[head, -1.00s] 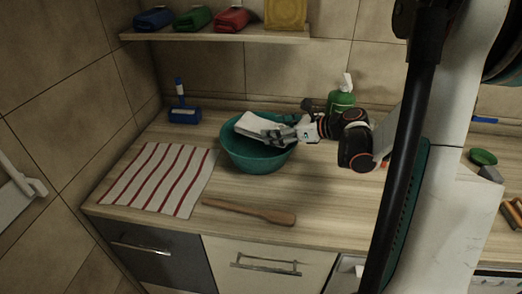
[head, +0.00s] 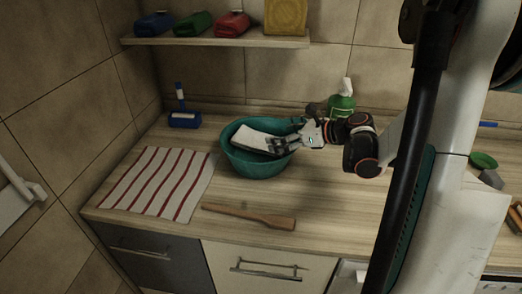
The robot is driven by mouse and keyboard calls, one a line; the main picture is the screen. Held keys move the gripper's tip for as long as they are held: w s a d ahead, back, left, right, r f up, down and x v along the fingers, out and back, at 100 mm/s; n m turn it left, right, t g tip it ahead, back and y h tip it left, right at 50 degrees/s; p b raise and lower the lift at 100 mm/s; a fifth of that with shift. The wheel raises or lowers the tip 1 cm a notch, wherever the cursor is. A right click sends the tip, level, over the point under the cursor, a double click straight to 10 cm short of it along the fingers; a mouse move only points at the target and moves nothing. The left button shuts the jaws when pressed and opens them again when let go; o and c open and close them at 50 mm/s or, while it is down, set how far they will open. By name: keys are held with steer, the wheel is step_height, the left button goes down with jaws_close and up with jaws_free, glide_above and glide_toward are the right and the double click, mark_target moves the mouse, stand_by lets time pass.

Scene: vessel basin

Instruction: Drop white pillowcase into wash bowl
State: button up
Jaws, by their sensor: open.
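The teal wash bowl (head: 250,168) stands on the wooden counter. The white pillowcase (head: 254,139), folded into a small flat bundle, lies tilted inside the bowl's opening. Its left end is near the inner left side, and its right end is beside my gripper (head: 287,142). My gripper reaches in from the right over the bowl's right rim, and its jaws are open. The fingers overlap the pillowcase's right end in the picture, so I cannot tell whether they touch it.
A red-striped towel (head: 158,183) lies left of the bowl, and a wooden spatula (head: 249,215) lies in front. A green soap bottle (head: 341,104) stands behind my arm. A blue brush (head: 183,118) stands at the back left. A shelf (head: 215,41) with several items hangs above.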

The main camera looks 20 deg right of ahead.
steer(key=v, duration=1)
steer(key=shift+s, duration=0.25)
steer(key=shift+d+r, duration=0.1)
